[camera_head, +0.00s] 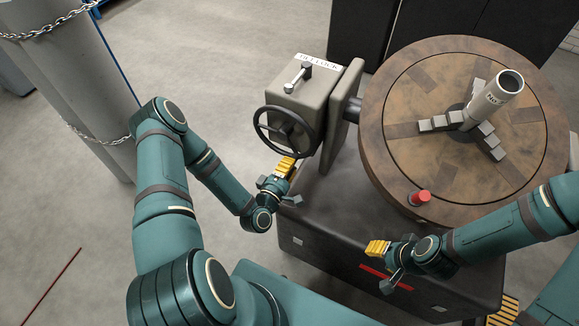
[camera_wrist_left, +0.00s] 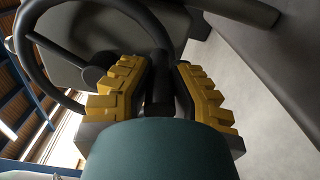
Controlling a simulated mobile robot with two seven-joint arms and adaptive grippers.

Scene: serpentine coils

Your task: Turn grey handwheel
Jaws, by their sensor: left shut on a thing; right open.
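The handwheel (camera_head: 262,121) is a dark grey ring with spokes on the front of a grey box (camera_head: 305,95) at the upper middle. My left gripper (camera_head: 287,163) is at the lower rim of the handwheel. In the left wrist view the yellow fingers of my left gripper (camera_wrist_left: 160,85) are closed on the rim of the handwheel (camera_wrist_left: 35,45), one on each side of it. My right gripper (camera_head: 378,248) is open and empty, in front of the round table, away from the handwheel.
The box has a clamp lever (camera_head: 298,77) and a label on top. A large round table (camera_head: 375,125) with a three-jaw chuck holding a pipe (camera_head: 497,92) stands to the right. A red knob (camera_head: 420,197) is at its near edge. Chained grey cylinders (camera_head: 75,75) stand at left.

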